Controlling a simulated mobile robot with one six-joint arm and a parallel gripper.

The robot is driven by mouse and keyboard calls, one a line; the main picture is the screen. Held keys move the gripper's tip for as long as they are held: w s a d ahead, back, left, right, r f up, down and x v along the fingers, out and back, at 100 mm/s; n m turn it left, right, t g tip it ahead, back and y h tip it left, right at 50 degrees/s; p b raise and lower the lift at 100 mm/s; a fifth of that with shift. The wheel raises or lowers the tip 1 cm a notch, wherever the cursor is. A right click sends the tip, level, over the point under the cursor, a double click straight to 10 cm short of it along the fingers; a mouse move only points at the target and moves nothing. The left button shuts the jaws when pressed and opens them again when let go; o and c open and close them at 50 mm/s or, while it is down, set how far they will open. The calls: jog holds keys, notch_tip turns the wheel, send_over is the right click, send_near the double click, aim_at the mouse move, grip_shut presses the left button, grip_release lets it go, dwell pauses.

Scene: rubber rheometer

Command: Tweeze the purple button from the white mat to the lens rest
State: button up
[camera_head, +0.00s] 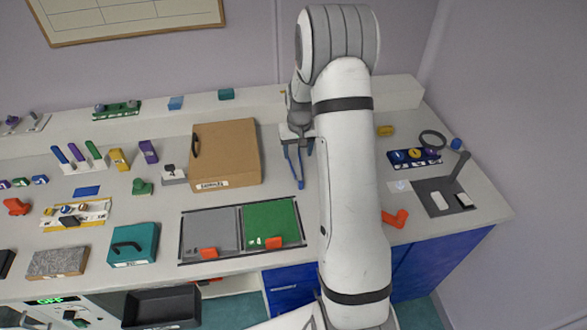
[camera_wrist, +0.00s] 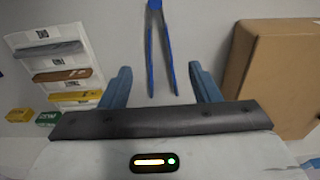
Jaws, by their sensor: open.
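My gripper (camera_wrist: 160,82) is open, with its two blue-grey fingers apart and nothing between them. In the head view, my gripper (camera_head: 298,131) is over the bench, right of a cardboard box. Blue tweezers (camera_wrist: 153,60) lie just beyond the fingers, legs spread toward my gripper and joined end away; they also show in the head view (camera_head: 300,180). At the right, a magnifier ring (camera_head: 433,132) stands by a dark base with a small white block. A small white patch (camera_head: 400,186) lies left of that base. I cannot make out a purple button or identify the lens rest.
The cardboard box (camera_head: 226,155) stands close beside my gripper; in the wrist view it (camera_wrist: 278,75) is at the right. A white holder (camera_wrist: 60,65) with several coloured pieces is at the left there. Grey and green trays (camera_head: 241,232) lie at the front; a navy rack (camera_head: 414,160) stands right.

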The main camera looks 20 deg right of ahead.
aim_at(297, 173)
jog(key=f+b, duration=0.2)
jog(key=f, duration=0.1)
jog(key=f+b, duration=0.1)
jog(key=f, duration=0.2)
jog(key=w+f+b, duration=0.1)
jog(key=f+b, duration=0.1)
jog(key=f, duration=0.1)
jog(key=shift+d+b, duration=0.1)
jog(key=shift+b, duration=0.25)
jog(key=c, duration=0.7)
notch_tip(297, 173, up, 12)
jog(key=p, duration=0.6)
jog(key=shift+s, duration=0.1)
